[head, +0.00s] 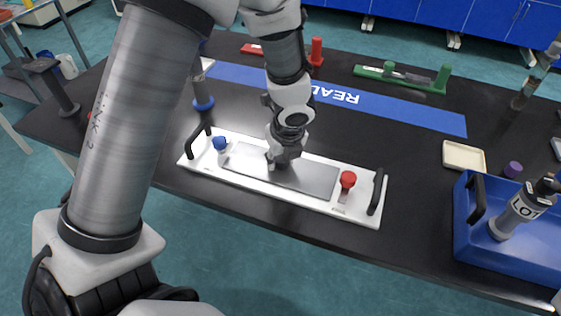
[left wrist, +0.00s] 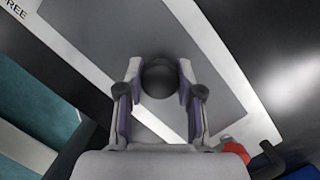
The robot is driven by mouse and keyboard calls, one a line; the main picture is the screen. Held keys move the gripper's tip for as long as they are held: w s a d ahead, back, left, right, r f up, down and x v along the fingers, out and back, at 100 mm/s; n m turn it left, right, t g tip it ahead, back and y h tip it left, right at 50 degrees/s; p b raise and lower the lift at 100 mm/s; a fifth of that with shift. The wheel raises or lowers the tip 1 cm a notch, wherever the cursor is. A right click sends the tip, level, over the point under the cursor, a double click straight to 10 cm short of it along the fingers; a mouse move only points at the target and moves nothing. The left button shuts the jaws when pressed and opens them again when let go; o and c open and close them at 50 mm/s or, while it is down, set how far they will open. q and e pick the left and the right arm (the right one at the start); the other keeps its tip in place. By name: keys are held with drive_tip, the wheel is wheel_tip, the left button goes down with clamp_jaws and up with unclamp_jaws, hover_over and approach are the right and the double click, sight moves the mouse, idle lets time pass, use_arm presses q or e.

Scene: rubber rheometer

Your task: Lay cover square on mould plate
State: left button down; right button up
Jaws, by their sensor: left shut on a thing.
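The cover is a flat grey rectangular plate (head: 310,179) with a dark round knob (left wrist: 160,78) on it. It lies over the middle of a long white board (head: 352,212) with a black handle at each end. My left gripper (head: 280,158) comes down from above near the plate's middle. In the left wrist view my left gripper (left wrist: 160,90) has its two fingers on either side of the knob, shut on it. The plate's edges look roughly parallel to the board's. I cannot tell the mould plate apart beneath the cover. My right gripper is not in view.
A blue-topped clamp (head: 220,144) and a red-topped clamp (head: 348,180) stand at the plate's ends. A blue tray (head: 500,258) with a bottle is on the right, near a cream dish (head: 463,156). Bare black table surrounds the board.

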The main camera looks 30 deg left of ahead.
sight(286, 177)
use_arm(q)
drive_tip(key=shift+r, duration=0.1)
drive_tip(key=c, duration=0.7)
unclamp_jaws()
drive_tip(key=shift+c, duration=0.2)
drive_tip(key=p+v, duration=0.8)
drive_tip(key=v, duration=0.4)
